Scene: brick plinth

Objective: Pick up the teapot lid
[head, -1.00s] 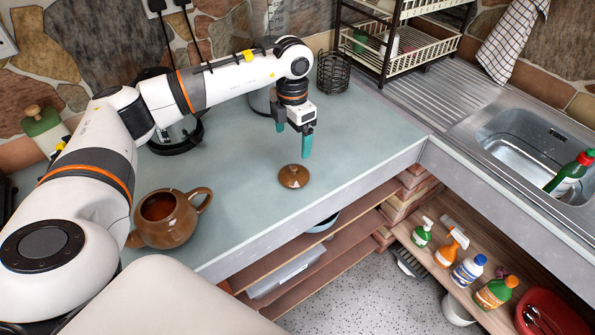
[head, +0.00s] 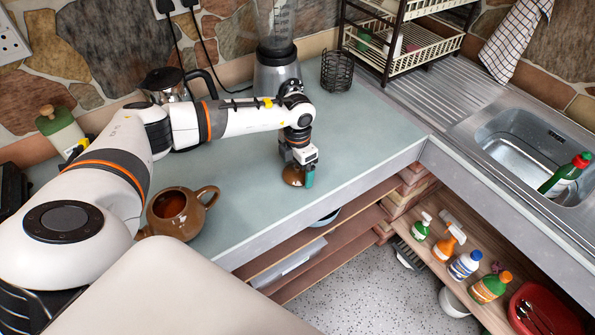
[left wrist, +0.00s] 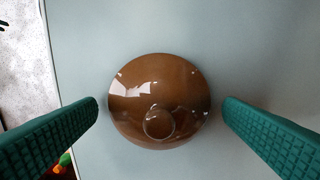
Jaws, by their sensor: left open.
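The brown teapot lid (head: 291,177) lies on the grey-green counter, partly hidden behind my left gripper in the head view. In the left wrist view the lid (left wrist: 160,100) is round and glossy, with its knob toward the camera. My left gripper (head: 300,180) is open and low over the lid. Its green fingers stand on either side of the lid, with a gap on both sides. The brown teapot (head: 178,212) stands open, without its lid, on the counter at the left. My right gripper is not in view.
The counter (head: 350,130) is clear around the lid, with its front edge close by. A blender (head: 276,70), a kettle (head: 167,86) and a black wire holder (head: 336,71) stand behind. A sink (head: 535,150) is at right; bottles stand on a shelf below.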

